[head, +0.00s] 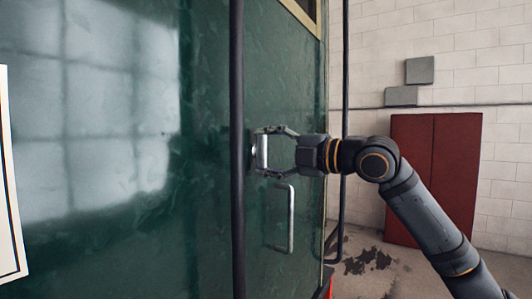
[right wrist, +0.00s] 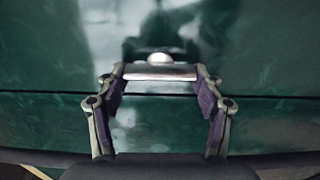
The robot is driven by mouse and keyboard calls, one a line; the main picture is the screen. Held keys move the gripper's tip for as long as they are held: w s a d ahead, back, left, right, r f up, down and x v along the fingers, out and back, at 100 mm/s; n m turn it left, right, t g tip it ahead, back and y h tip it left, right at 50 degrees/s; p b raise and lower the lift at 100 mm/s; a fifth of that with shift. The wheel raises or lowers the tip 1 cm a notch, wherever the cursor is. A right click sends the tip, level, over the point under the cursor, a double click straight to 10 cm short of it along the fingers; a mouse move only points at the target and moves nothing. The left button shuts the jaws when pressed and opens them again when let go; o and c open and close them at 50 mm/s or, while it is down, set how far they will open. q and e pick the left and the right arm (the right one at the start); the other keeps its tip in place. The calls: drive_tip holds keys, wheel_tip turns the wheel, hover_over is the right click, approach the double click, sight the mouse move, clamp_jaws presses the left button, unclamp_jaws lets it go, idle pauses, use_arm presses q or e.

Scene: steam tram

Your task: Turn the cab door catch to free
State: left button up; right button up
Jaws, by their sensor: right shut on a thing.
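The cab door (head: 215,180) is a glossy dark green panel filling the left and middle of the head view. The cab door catch (head: 262,151) is a small metal bar on a round boss, standing upright in the head view. In the right wrist view the catch (right wrist: 160,72) lies across between the fingertips, with its rounded boss just beyond it. My right gripper (head: 264,150) is shut on the catch, one finger at each end. It also shows in the right wrist view (right wrist: 160,80). My left gripper is not in view.
A metal door handle (head: 290,218) sits just below my right gripper. A dark vertical rail (head: 237,120) stands close left of the catch. Another dark rail (head: 345,70) stands at the door's right. A red cabinet (head: 433,165) is against the white brick wall behind my right arm.

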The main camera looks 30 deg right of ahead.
idle(0.3)
drive_tip(key=o, duration=1.7)
